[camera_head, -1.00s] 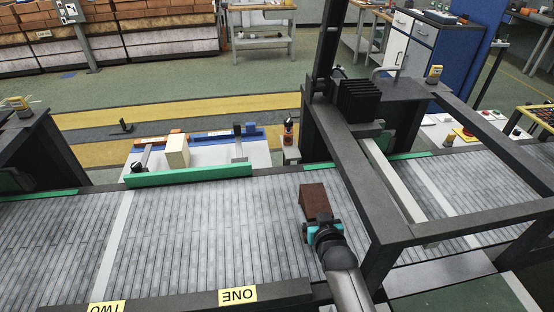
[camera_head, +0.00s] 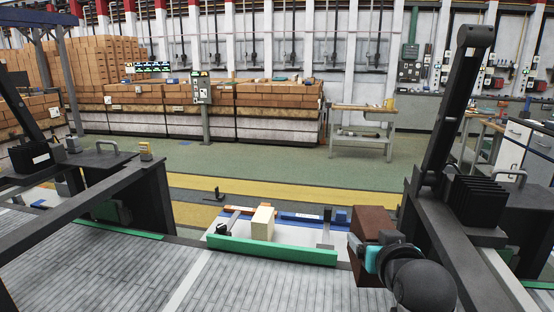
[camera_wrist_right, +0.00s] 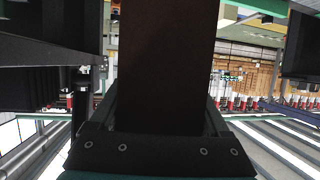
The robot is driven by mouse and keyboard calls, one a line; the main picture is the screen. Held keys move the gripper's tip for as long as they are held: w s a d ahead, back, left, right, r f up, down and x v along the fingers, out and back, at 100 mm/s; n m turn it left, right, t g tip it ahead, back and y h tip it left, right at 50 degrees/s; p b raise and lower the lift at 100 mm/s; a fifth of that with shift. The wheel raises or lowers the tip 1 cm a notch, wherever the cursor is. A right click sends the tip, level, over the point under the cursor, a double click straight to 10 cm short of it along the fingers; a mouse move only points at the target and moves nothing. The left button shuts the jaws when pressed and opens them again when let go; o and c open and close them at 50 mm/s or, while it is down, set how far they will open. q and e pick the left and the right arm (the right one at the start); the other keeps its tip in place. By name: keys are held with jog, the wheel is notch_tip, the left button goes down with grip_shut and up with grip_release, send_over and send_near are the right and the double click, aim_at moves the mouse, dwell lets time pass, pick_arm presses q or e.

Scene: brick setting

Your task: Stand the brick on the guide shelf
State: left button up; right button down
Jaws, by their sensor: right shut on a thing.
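My right gripper (camera_head: 372,256) is shut on a dark red-brown brick (camera_head: 370,232) in the head view. It holds the brick raised at the conveyor's far side, to the right of the white guide shelf (camera_head: 300,233). The right wrist view shows the brick (camera_wrist_right: 163,65) as a dark block between the fingers. A cream block (camera_head: 262,223) stands on the shelf, behind a green rail (camera_head: 270,250). Blue and orange strips lie along the shelf's back. My left gripper is not in view.
Dark frames stand over the conveyor (camera_head: 120,270) at the left and right; the right frame (camera_head: 450,235) is close to my right gripper. The visible slats are clear. Stacked bricks (camera_head: 275,95) and a workbench (camera_head: 362,112) are far behind.

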aim_at(364, 233)
jog(key=shift+n+y, duration=0.4)
jog(key=s+a+r+b, duration=0.2)
jog(key=s+r, duration=0.1)
jog(key=s+a+r+b, duration=0.1)
jog(key=s+r, duration=0.1)
jog(key=shift+s+r, duration=0.1)
jog(key=shift+s+a+r, duration=0.15)
jog(key=shift+s, duration=0.25)
